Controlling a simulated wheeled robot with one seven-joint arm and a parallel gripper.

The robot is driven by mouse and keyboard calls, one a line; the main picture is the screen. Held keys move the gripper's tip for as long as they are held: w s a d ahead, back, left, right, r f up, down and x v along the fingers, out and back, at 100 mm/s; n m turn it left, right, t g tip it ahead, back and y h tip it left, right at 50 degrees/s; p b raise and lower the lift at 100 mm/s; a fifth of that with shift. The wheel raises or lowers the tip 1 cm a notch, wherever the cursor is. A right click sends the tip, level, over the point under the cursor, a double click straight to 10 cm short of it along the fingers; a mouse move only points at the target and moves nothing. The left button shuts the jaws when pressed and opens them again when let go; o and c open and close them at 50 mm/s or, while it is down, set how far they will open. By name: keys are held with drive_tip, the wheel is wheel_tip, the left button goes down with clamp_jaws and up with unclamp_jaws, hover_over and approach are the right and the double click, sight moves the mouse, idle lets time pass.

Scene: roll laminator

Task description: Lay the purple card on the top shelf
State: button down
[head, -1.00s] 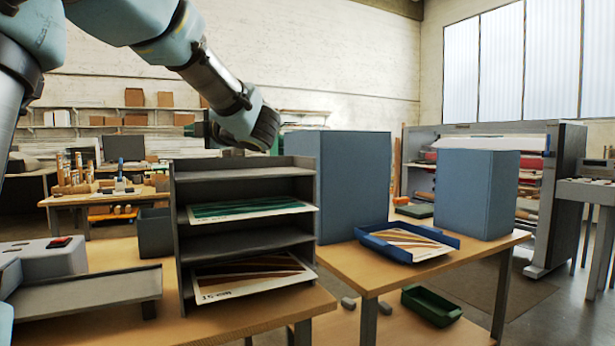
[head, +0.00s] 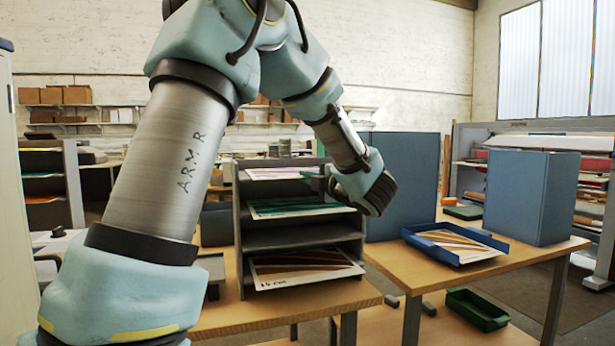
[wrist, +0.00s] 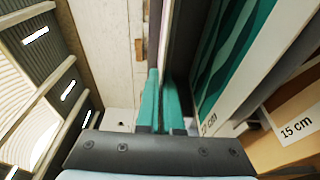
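A pale card with a faint purple edge (head: 283,173) lies in the top level of the grey shelf rack (head: 241,235) in the head view. My gripper (head: 312,176) reaches in from the right, its green fingers at the card's right front part. In the wrist view my gripper's teal fingers (wrist: 160,95) are close together, with a thin pale strip seen edge-on between them. They look shut on the card. I cannot tell whether the card rests fully on the shelf board. Most of its face is hidden by the flat viewing angle.
A teal-striped card (head: 298,208) lies on the level below; the level under that is empty. A brown-striped card (head: 300,268) lies at the bottom. A blue tray (head: 412,236) holds another brown-striped card. Tall blue blocks (head: 528,197) stand right of the rack.

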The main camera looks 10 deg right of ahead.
drive_tip(key=shift+f, duration=0.15)
drive_tip(key=c, duration=1.1)
unclamp_jaws()
drive_tip(key=shift+r, duration=0.3)
drive_tip(key=b+v, duration=0.4)
drive_tip(key=v, duration=0.8)
drive_tip(key=shift+a+f, duration=0.1)
drive_tip(key=shift+f, duration=0.05)
